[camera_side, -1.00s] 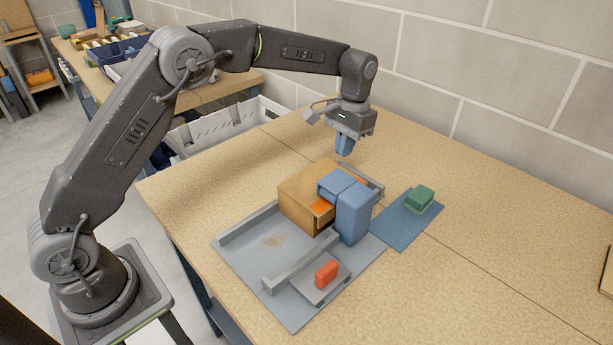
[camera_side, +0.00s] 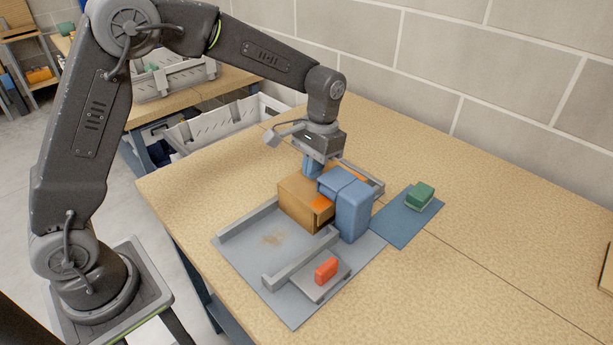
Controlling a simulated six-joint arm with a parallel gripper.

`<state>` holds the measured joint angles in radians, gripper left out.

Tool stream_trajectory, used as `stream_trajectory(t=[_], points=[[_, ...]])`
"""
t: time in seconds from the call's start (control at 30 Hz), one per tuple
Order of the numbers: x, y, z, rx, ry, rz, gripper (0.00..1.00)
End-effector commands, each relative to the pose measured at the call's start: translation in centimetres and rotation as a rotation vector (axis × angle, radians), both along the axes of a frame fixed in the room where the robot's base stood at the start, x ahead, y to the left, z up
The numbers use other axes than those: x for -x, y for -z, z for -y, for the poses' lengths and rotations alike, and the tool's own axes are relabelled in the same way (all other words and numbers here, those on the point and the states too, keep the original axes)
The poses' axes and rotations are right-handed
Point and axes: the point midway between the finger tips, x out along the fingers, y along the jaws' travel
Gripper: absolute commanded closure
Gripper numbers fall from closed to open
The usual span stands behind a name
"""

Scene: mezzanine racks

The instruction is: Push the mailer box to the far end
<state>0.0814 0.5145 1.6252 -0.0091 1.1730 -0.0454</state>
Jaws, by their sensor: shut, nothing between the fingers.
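The mailer box, a brown carton (camera_side: 298,204) with orange patches, sits between low grey rails on a grey board (camera_side: 245,248). My gripper (camera_side: 312,168) is shut and empty, with its blue fingers low at the back edge of the carton. Their tips are partly hidden, so I cannot tell if they touch it.
Blue blocks (camera_side: 354,210) stand against the carton's right side. A red block (camera_side: 326,270) rests on a small grey plate in front of the near rail (camera_side: 300,260). A green block (camera_side: 420,195) lies on a blue mat (camera_side: 402,220). A block wall rises behind the table.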

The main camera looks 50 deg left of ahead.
Motion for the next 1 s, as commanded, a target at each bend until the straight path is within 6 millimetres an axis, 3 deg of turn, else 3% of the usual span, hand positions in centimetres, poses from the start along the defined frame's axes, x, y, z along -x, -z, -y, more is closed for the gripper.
stream_trajectory(t=[0.17,0.33,0.7,1.0], points=[[2.0,0.2,-0.1,0.000,0.000,-0.001,1.00],[1.9,1.5,0.0,0.000,0.000,-0.001,1.00],[1.9,2.0,-0.1,-0.002,0.001,-0.005,1.00],[-1.6,2.1,0.0,-0.003,0.001,-0.003,1.00]])
